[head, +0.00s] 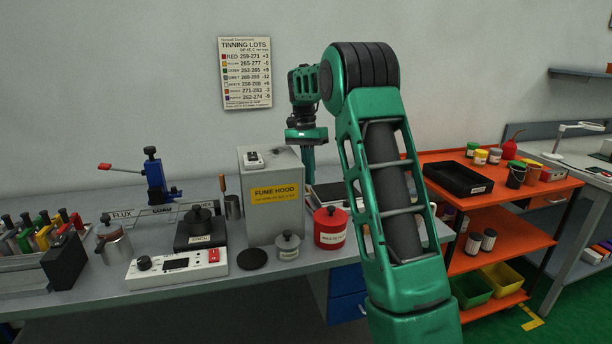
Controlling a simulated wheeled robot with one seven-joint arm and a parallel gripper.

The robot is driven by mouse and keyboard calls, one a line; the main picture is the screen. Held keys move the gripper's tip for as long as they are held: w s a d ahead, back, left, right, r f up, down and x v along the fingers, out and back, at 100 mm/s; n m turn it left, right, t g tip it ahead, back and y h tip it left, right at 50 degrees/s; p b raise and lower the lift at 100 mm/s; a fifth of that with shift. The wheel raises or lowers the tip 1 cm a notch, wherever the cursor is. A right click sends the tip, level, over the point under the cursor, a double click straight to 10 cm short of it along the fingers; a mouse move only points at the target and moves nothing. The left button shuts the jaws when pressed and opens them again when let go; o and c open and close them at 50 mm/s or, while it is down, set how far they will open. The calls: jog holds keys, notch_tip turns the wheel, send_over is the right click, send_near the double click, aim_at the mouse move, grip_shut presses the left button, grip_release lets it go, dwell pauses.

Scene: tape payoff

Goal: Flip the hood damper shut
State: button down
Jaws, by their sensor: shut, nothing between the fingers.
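The fume hood (276,218) is a grey box with a yellow "FUME HOOD" label, standing on the bench at the middle of the head view. On its top sits a small white plate with a dark part (253,159); I cannot tell if this is the damper or how it is set. My gripper (309,178) points down at the hood's right side, close to its top right edge. It is shut with nothing held. I cannot tell whether it touches the hood.
A red canister (330,228) and a small grey weight-like pot (288,248) stand in front of the hood. A white control box (177,268) and a dark block (200,233) are to the left. An orange cart (500,215) stands right of my arm.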

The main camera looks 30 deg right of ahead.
jog(key=shift+s+a+f, duration=0.1)
jog(key=shift+s+f, duration=0.05)
jog(key=shift+s, duration=0.15)
jog(key=w+d+r, duration=0.4)
jog(key=w+r, duration=0.3)
jog(key=r, duration=0.2)
jog(key=shift+w, duration=0.15)
dwell(0.7)
jog(key=shift+d+r, duration=0.1)
jog(key=shift+r, duration=0.05)
dwell(0.3)
